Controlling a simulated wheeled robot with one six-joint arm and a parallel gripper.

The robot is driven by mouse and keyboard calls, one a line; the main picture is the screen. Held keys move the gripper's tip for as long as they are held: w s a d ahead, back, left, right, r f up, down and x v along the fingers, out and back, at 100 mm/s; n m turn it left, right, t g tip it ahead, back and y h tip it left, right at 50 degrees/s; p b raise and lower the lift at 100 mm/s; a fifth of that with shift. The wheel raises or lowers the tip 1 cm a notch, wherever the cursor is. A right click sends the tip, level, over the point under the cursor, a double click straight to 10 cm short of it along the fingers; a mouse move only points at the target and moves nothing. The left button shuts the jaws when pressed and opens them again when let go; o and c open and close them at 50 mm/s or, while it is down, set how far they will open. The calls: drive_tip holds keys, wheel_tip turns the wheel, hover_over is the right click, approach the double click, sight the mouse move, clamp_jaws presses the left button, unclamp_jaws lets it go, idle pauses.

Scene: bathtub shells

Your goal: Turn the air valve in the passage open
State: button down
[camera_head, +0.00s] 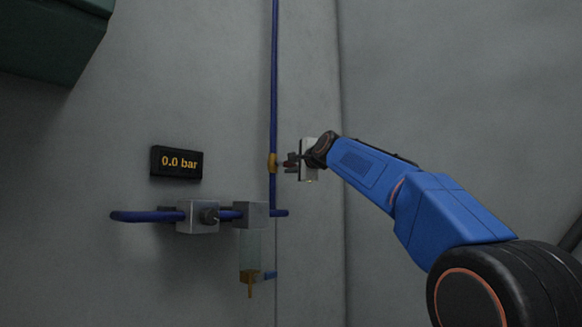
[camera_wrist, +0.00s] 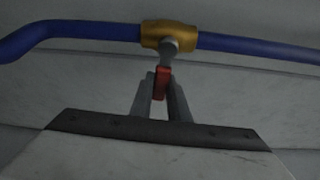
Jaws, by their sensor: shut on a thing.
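The air valve has a brass body (camera_head: 272,163) on a vertical blue pipe on the wall; the brass body also shows in the wrist view (camera_wrist: 169,35). A grey stem and a red handle (camera_wrist: 161,83) stick out from it. My gripper (camera_wrist: 163,85) is shut on the red handle, with one grey finger on each side. In the head view my gripper (camera_head: 290,162) reaches the valve from the right. The handle's far end is partly hidden between the fingers.
A black display (camera_head: 177,163) left of the valve reads 0.0 bar. Below it, a grey regulator block with a knob (camera_head: 198,216) and a filter unit with a clear bowl (camera_head: 250,250) sit on a horizontal blue pipe (camera_head: 148,216). A dark green shape (camera_head: 50,40) hangs at the upper left.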

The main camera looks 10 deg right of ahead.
drive_tip(key=s+a+f+m+g+y, duration=0.3)
drive_tip(key=a+f+m+g, duration=0.2)
drive_tip(key=m, duration=0.7)
drive_tip(key=shift+s+f+m+g, duration=0.3)
drive_tip(key=shift+f+m+g, duration=0.15)
drive_tip(key=shift+g, duration=0.25)
idle(0.5)
drive_tip(key=c, duration=1.7)
unclamp_jaws()
drive_tip(key=v, duration=1.7)
drive_tip(key=shift+s+d+f, duration=0.1)
drive_tip(key=shift+d+f, duration=0.05)
drive_tip(key=shift+d, duration=0.25)
